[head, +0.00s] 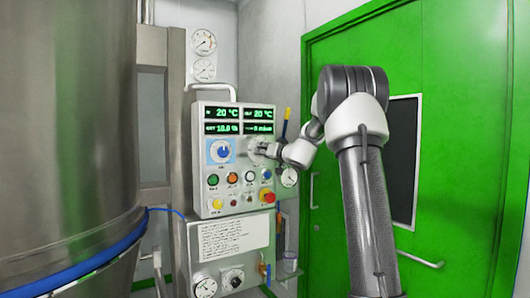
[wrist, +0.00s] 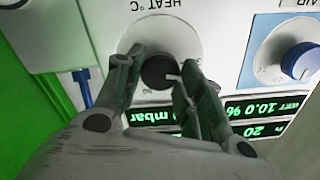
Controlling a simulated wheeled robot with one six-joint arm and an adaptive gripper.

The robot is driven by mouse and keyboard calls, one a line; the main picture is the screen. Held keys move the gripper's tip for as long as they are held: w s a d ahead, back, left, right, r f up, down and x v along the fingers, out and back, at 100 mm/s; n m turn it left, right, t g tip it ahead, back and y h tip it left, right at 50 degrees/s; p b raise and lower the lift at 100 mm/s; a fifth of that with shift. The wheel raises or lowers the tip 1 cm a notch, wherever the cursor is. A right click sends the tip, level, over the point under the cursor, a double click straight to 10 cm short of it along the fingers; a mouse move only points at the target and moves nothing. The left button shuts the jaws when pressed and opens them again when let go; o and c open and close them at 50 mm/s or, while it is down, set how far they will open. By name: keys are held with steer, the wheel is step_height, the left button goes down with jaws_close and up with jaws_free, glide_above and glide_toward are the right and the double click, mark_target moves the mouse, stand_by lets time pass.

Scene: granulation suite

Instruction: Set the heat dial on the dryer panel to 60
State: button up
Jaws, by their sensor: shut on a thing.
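The dryer panel (head: 199,160) stands left of the green door in the head view. The heat dial (wrist: 158,71) is a dark round knob on a white round plate marked "HEAT °C", seen upside down in the wrist view. A short white pointer line shows on the knob's right side there. My gripper (wrist: 157,74) has one finger on each side of the knob and is shut on it. In the head view my gripper (head: 264,150) is at the panel's right side and covers most of the dial. The scale numbers are too small or hidden to read.
A blue air knob (head: 220,151) on a light blue plate sits left of the heat dial. Buttons and a red emergency knob (head: 267,195) sit below. A large steel vessel (head: 65,130) fills the left.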

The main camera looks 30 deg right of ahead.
steer(key=m, duration=3.3)
steer(key=shift+f, duration=0.3)
steer(key=shift+m, duration=0.3)
steer(key=o, duration=1)
steer(key=shift+r, duration=0.1)
